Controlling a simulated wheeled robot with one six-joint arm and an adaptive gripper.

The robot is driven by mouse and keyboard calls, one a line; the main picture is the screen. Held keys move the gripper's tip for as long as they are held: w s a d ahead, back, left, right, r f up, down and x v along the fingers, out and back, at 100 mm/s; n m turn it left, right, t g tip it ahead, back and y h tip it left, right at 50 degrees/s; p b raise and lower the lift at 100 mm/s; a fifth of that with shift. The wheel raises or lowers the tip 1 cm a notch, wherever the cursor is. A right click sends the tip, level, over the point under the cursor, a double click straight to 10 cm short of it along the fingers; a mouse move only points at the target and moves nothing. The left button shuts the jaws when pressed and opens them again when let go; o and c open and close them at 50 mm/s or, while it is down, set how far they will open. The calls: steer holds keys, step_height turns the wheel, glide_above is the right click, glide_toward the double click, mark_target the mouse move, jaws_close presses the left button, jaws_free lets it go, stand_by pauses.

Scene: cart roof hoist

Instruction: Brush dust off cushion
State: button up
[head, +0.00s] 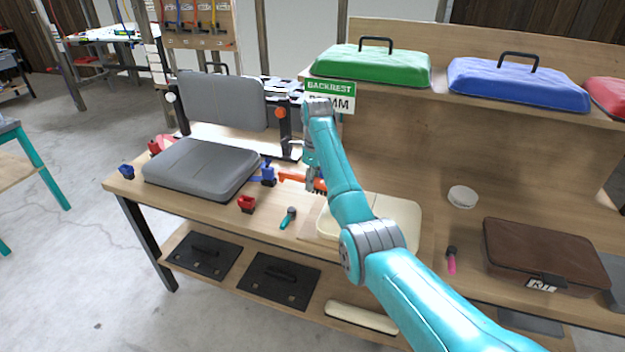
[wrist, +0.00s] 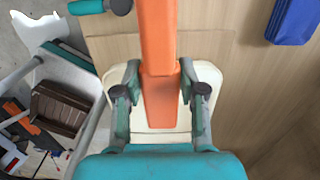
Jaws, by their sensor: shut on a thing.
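A grey seat cushion (head: 200,167) lies flat on the left part of the workbench, with an upright grey backrest (head: 222,101) behind it. I cannot make out dust on either. My gripper (head: 315,180) is right of the cushion, apart from it. It is shut on an orange brush (head: 291,178); the orange handle fills the gap between the fingers in the wrist view (wrist: 160,45). Dark bristles seem to show near the fingers in the head view. A cream padded-looking piece (head: 400,212) lies right of the gripper, partly behind my arm.
Red clamps (head: 246,204) and blue clamps (head: 268,173) stand near the cushion. A teal-handled tool (head: 288,217) lies in front. A white bowl (head: 462,196), a pink-handled tool (head: 451,260) and a brown kit case (head: 548,255) are at right. Green (head: 372,66) and blue (head: 517,84) lids rest on the shelf.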

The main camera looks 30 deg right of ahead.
steer(key=shift+f, duration=1.25)
stand_by(0.3)
